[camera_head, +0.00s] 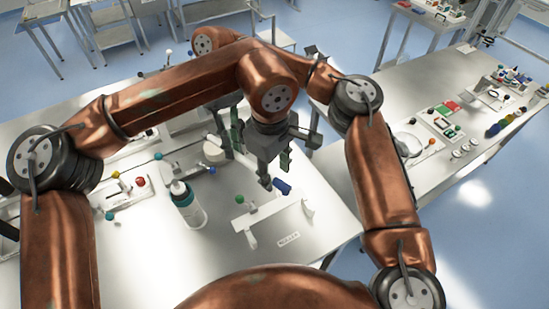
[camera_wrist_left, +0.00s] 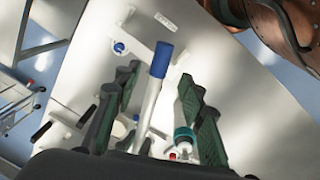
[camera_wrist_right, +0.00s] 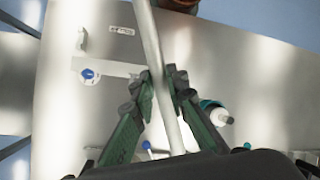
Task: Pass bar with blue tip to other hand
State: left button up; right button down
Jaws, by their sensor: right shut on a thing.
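The bar (camera_wrist_left: 151,98) is pale with a blue tip (camera_wrist_left: 160,59). In the left wrist view it runs between the fingers of my left gripper (camera_wrist_left: 158,76), which are apart with gaps on both sides of the bar. In the right wrist view my right gripper (camera_wrist_right: 160,74) is shut on the pale shaft (camera_wrist_right: 150,35). The blue tip also shows in the head view (camera_head: 282,187), just below my left gripper (camera_head: 275,168). Much of the shaft is hidden in the head view. My right gripper (camera_head: 225,135) is left of my left one, partly covered.
A white bracket (camera_head: 250,214) and a label plate (camera_head: 288,239) lie near the front edge. Small coloured knobs are at left. Another table (camera_head: 440,170) stands at right.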

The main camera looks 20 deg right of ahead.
aim_at(277, 180)
pick_arm(q)
jog(key=shift+w+d+f, duration=0.1)
jog(key=shift+d+f, duration=0.05)
jog(key=shift+f, duration=1.7)
grip_shut()
pick_arm(e)
jog(key=c, duration=1.8)
grip_release()
